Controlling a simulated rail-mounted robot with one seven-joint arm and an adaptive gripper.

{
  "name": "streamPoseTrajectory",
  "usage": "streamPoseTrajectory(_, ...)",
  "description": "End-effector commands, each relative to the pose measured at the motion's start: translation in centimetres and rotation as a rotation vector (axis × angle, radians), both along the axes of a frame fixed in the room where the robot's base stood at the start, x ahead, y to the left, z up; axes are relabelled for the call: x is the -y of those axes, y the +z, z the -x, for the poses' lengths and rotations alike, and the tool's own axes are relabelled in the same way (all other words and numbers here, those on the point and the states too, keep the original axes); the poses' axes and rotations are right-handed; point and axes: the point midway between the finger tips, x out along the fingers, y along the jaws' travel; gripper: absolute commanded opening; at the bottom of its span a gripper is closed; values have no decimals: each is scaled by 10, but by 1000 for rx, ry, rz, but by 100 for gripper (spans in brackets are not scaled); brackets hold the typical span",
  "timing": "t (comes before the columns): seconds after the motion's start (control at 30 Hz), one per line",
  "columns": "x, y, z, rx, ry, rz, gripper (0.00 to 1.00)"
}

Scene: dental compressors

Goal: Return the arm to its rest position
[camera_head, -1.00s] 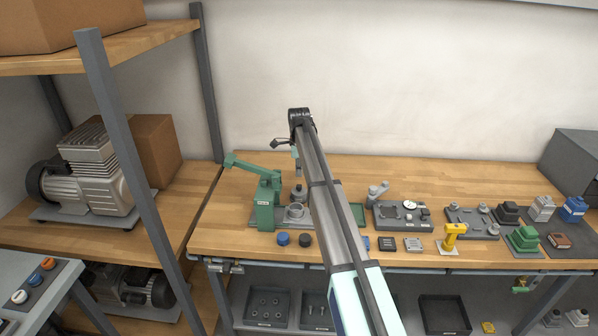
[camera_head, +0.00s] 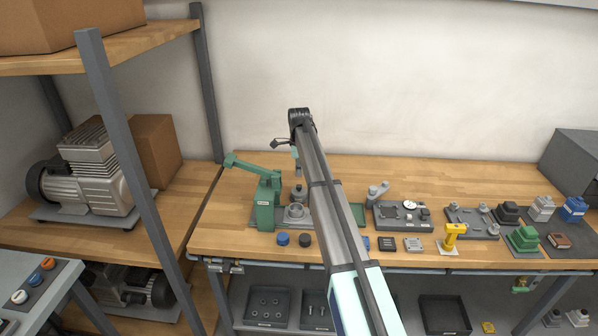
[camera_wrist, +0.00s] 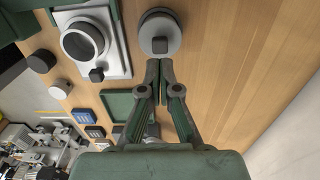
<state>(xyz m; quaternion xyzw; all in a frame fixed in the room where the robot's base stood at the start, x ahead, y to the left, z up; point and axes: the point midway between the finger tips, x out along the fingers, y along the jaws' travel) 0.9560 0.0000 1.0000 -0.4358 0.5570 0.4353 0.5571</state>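My arm reaches out over the workbench (camera_head: 215,232) in the head view, with its end near the wall side. My gripper (camera_wrist: 158,64) points down over the bench in the wrist view. Its two dark fingers are together at the tips, with nothing visible between them. A round grey part with a small dark knob (camera_wrist: 160,34) lies just beyond the fingertips in that view; I cannot tell the height gap. In the head view the arm hides part of the bench, and the fingertips cannot be made out clearly.
A green lever press (camera_head: 265,205) stands left of my arm. A grey fixture with a ring (camera_wrist: 84,40) and a green tray (camera_wrist: 118,103) are near the gripper. Gauge plates (camera_head: 402,214) and small blocks fill the right. A shelf post (camera_head: 135,160) stands left. The bench's back strip is clear.

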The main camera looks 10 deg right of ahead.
Motion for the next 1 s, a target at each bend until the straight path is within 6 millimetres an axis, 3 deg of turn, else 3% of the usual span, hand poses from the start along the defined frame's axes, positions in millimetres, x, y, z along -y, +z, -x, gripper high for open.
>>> streamPoseTrajectory(1.0,0,-26,0,0,0,0,0)
